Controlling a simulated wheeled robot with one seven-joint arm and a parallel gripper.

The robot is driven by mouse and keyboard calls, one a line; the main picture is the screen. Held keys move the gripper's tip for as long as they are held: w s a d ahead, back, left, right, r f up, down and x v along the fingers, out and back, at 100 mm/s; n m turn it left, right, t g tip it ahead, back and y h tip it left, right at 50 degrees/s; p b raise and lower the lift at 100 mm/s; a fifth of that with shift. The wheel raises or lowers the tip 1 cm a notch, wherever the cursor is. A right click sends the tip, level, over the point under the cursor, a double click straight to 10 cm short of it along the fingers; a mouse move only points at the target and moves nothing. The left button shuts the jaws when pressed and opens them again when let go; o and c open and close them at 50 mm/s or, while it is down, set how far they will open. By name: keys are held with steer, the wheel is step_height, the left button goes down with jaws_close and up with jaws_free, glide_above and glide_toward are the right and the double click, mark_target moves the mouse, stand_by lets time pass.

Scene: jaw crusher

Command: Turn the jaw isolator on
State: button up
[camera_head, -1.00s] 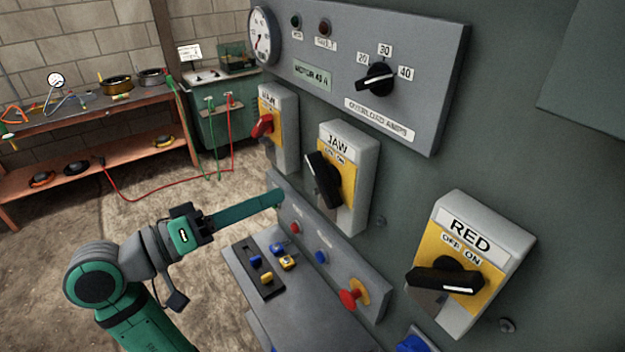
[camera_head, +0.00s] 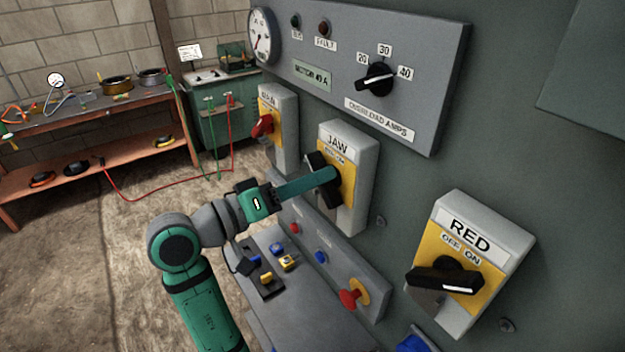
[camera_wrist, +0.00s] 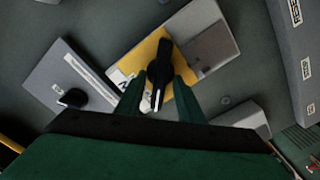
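The jaw isolator (camera_head: 361,185) is a grey box with a yellow plate and the label JAW with OFF and ON. Its black handle (camera_head: 316,162) is partly hidden by my gripper (camera_head: 330,176) in the head view; its visible part still slants from upper left to lower right. In the wrist view the black handle (camera_wrist: 160,72) stands between the two green fingers of my gripper (camera_wrist: 160,84). The fingers are apart, one on each side of the handle, with small gaps visible. Whether either finger touches it I cannot tell.
The RED isolator (camera_head: 472,262) is at the right, and another isolator with a red handle (camera_head: 262,126) is at the left. The overload panel (camera_head: 440,65) juts out above. A sloped console with buttons (camera_head: 350,298) lies below.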

jaws_close()
steer(key=shift+m, duration=0.3)
steer(key=shift+s+d+m, duration=0.1)
steer(key=shift+s+m, duration=0.05)
steer(key=shift+m, duration=2.7)
steer(key=shift+s+d+m, duration=0.1)
steer(key=shift+m, duration=2.8)
steer(key=shift+s+d+m, duration=0.1)
steer(key=shift+s+m, duration=0.05)
steer(key=shift+m, duration=2.7)
steer(key=shift+f, duration=0.1)
